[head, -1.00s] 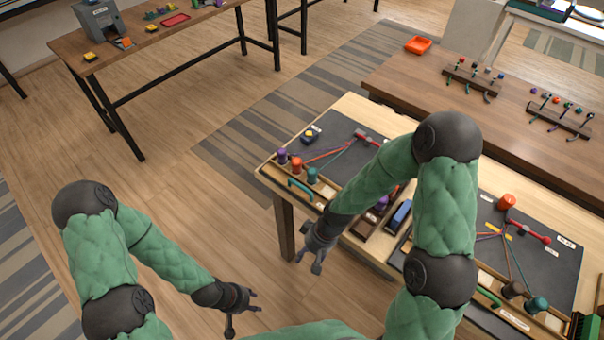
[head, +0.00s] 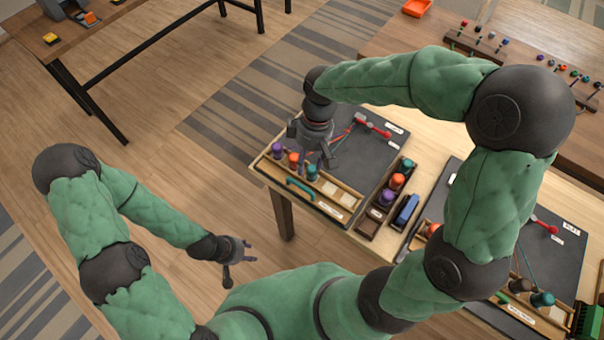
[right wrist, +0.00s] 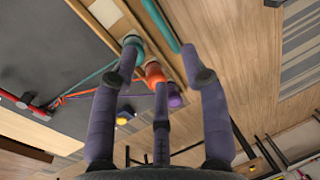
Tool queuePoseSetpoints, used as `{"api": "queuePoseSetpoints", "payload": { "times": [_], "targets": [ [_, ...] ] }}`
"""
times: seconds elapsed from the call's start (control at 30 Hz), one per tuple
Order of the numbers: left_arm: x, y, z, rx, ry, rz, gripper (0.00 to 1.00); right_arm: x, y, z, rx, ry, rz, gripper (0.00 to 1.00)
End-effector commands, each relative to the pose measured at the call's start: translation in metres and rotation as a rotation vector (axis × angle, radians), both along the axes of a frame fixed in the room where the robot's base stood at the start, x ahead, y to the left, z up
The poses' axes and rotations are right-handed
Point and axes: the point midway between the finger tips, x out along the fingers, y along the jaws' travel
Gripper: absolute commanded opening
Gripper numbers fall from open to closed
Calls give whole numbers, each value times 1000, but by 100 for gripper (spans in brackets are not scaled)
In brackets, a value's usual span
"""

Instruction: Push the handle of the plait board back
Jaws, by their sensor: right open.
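The near plait board (head: 362,172) is a dark panel on the light wooden table, with red and teal cords. Its teal handle (head: 300,189) lies along the front edge and also shows in the right wrist view (right wrist: 160,24). Purple (head: 278,149), orange (head: 294,160) and teal (head: 312,172) bobbins stand behind the handle. My right gripper (head: 316,158) is open above the bobbins; its fingers spread over them in the right wrist view (right wrist: 161,68). Contact cannot be told. My left gripper (head: 248,251) is open and empty over the floor, left of the table.
A tray (head: 368,226) with bobbins and a blue block (head: 406,209) is right of the board. A second dark board (head: 580,258) lies further right, partly hidden by my right arm. A brown table stands behind. Floor left of the table is clear.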

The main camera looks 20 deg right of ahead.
Motion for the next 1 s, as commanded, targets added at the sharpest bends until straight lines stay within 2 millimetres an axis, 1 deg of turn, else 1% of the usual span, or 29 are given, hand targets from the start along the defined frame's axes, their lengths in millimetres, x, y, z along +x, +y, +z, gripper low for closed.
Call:
{"api": "queuePoseSetpoints", "payload": {
  "times": [0.03,0.2,0.3,0.43,0.63,0.93,0.97,1.0],
  "targets": [
    [0,0,-6,0,0,0,40,-2,1,-12,-1,4,1,46],
    [1,0,-16,0,-1,0,40,-6,6,-43,0,5,1,46],
    [1,0,-22,0,-2,1,40,-8,9,-60,0,4,0,46],
    [1,0,-28,0,-2,1,40,-9,11,-76,0,3,-1,46],
    [1,0,-31,0,-2,1,40,-11,13,-88,0,2,-1,46],
    [1,0,-31,0,-2,1,40,-11,14,-89,1,1,-1,46],
    [1,0,-31,0,-2,1,40,-11,14,-89,1,1,-1,40],
    [1,0,-31,0,-2,1,40,-11,14,-89,1,1,-1,29]
  ]
}}
